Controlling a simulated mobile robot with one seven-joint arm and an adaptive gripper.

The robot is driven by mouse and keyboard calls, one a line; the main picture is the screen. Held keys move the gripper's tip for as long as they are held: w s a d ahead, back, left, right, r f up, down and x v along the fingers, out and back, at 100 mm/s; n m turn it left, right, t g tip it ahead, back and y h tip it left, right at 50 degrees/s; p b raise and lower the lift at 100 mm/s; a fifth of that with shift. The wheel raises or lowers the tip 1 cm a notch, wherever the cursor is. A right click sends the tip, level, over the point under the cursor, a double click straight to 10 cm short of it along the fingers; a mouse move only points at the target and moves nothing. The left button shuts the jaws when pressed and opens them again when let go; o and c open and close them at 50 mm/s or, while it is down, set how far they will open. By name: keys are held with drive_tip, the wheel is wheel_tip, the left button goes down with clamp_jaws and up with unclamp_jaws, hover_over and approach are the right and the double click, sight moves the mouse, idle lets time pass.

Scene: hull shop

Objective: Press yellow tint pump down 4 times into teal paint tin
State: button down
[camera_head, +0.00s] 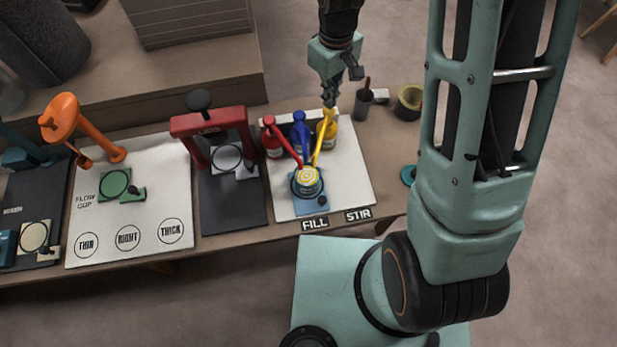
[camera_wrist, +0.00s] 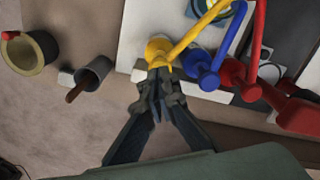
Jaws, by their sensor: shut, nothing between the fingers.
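The yellow tint pump (camera_head: 327,128) stands at the right of the pump row on the white panel, its long spout reaching toward the tin. In the wrist view its yellow head (camera_wrist: 159,50) is right at my fingertips. My gripper (camera_head: 331,98) is shut with nothing held, just above the yellow pump head; whether it touches cannot be told. The teal paint tin (camera_head: 307,182) sits on a blue base under the spouts, with yellow and pale rings of paint showing in its open top.
A blue pump (camera_head: 301,130) and a red pump (camera_head: 272,138) stand left of the yellow one. A grey cup (camera_head: 363,103) with a brown stick and an olive pot (camera_head: 408,102) stand to the right. A red press frame (camera_head: 208,124) is further left.

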drive_tip(key=shift+f, duration=0.15)
idle(0.3)
drive_tip(key=shift+f+b, duration=1.2)
drive_tip(key=shift+f, duration=0.3)
drive_tip(key=shift+r+p, duration=1.2)
drive_tip(key=shift+r, duration=0.45)
drive_tip(key=shift+f, duration=0.1)
drive_tip(key=shift+f+b, duration=1.3)
drive_tip(key=shift+f, duration=0.35)
drive_tip(key=shift+r, duration=0.1)
drive_tip(key=shift+r+p, duration=1.3)
drive_tip(key=shift+r, duration=0.35)
